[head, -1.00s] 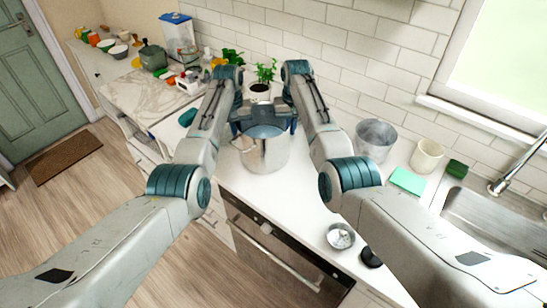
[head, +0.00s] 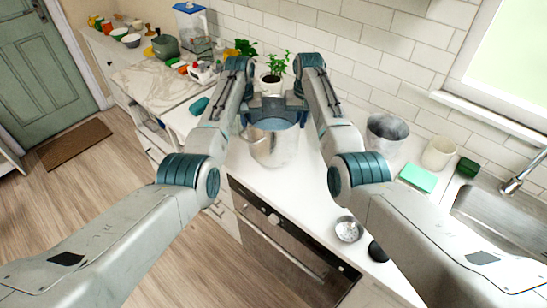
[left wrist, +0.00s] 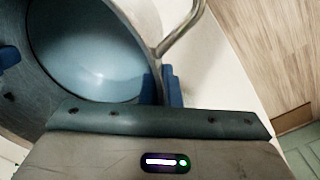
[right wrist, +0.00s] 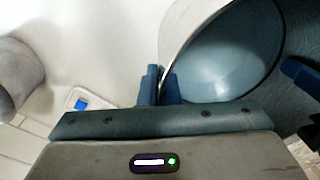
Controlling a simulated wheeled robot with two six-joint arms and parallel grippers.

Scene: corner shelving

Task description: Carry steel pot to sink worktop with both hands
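The sink (head: 500,220) is at the far right.
A potted plant (head: 272,80) stands just behind the pot. To the right are a grey metal bin (head: 386,138), a cream cup (head: 439,153), a teal cloth (head: 418,178) and a green sponge (head: 467,167). A small metal dish (head: 347,230) lies near the front edge.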

